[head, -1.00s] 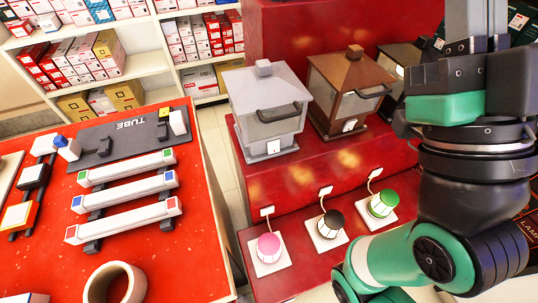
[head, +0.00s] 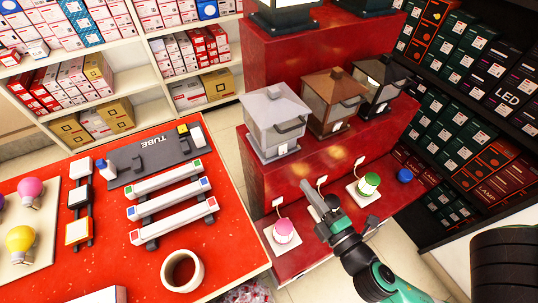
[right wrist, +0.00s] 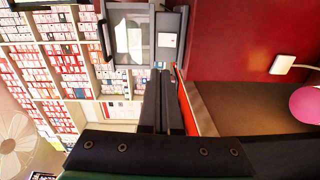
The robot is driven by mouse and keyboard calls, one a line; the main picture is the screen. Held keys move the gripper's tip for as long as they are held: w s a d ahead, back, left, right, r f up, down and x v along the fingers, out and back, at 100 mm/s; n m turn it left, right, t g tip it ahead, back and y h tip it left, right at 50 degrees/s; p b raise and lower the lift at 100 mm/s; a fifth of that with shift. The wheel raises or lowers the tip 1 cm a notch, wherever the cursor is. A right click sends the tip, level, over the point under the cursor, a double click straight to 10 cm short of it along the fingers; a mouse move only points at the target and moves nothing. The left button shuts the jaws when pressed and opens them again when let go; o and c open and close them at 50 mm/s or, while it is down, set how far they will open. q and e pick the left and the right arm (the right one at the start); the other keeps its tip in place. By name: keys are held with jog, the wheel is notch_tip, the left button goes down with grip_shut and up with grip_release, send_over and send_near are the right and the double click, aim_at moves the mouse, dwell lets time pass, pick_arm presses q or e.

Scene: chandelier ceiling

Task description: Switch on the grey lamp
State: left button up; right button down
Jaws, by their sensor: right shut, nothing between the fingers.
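The grey lamp (head: 275,112), a lantern with a side handle, stands on the red stepped stand; its glass looks unlit. In the right wrist view a lantern, apparently this grey one (right wrist: 131,42), shows beyond the fingers. On the lower step is a pink button (head: 284,230) on a white plate, below the grey lamp; it also shows at the right wrist view's right edge (right wrist: 306,103). My right gripper (head: 318,193) is shut and empty, above the lower step, right of the pink button. It covers the place of the black button. My left gripper is out of view.
A brown lantern (head: 331,100) and a black lantern (head: 378,88) stand beside the grey one. A red table (head: 230,240) with tube lamps and bulbs is at left.

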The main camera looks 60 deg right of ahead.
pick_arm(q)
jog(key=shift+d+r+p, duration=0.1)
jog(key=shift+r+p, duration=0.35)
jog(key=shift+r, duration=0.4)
pick_arm(e)
jog(key=s, duration=0.1)
jog(key=s+f+g, duration=0.1)
jog(key=shift+s+d+n, duration=0.15)
jog(key=shift+s+n, duration=0.15)
jog(key=shift+s, duration=0.1)
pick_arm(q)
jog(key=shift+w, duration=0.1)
pick_arm(e)
jog(key=shift+w, duration=0.1)
jog(key=p, duration=0.4)
send_near(284, 153)
jog(key=x, duration=0.7)
jog(key=shift+r, duration=0.2)
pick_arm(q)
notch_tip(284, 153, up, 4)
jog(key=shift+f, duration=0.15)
